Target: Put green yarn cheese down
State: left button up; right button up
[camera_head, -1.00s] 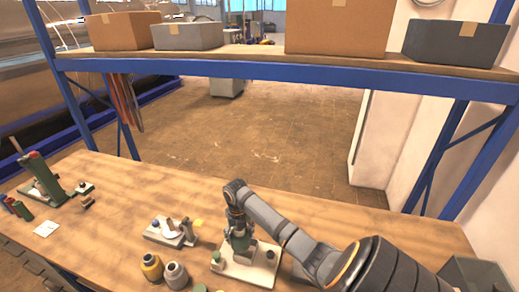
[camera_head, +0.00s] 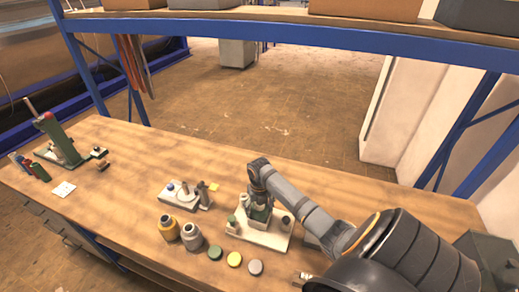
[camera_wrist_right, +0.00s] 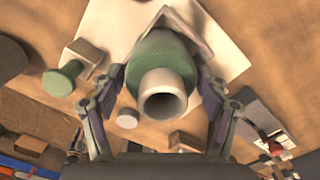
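The green yarn cheese (camera_head: 258,216) stands on a white base plate (camera_head: 262,238) on the wooden bench. In the right wrist view the green yarn cheese (camera_wrist_right: 165,62) is seen end-on, with a pale hollow tube in its middle. My right gripper (camera_head: 260,200) reaches down over it. In the wrist view the fingers of my right gripper (camera_wrist_right: 158,72) lie close against both sides of the yarn and look shut on it. Whether its underside rests fully on the plate is hidden. My left gripper is not in view.
Green (camera_head: 215,252), yellow (camera_head: 234,259) and grey (camera_head: 255,267) discs lie in front. A small device (camera_head: 185,195) stands farther left.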

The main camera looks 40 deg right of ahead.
jog(key=shift+o, duration=0.6)
jog(key=shift+s+d, duration=0.1)
jog(key=shift+d, duration=0.15)
jog(key=shift+d+f, duration=0.15)
jog(key=shift+d, duration=0.05)
jog(key=shift+a, duration=0.2)
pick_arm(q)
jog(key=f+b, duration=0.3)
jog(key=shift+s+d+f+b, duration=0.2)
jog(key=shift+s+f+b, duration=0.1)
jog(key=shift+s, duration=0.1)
pick_arm(e)
notch_tip(320, 180, up, 12)
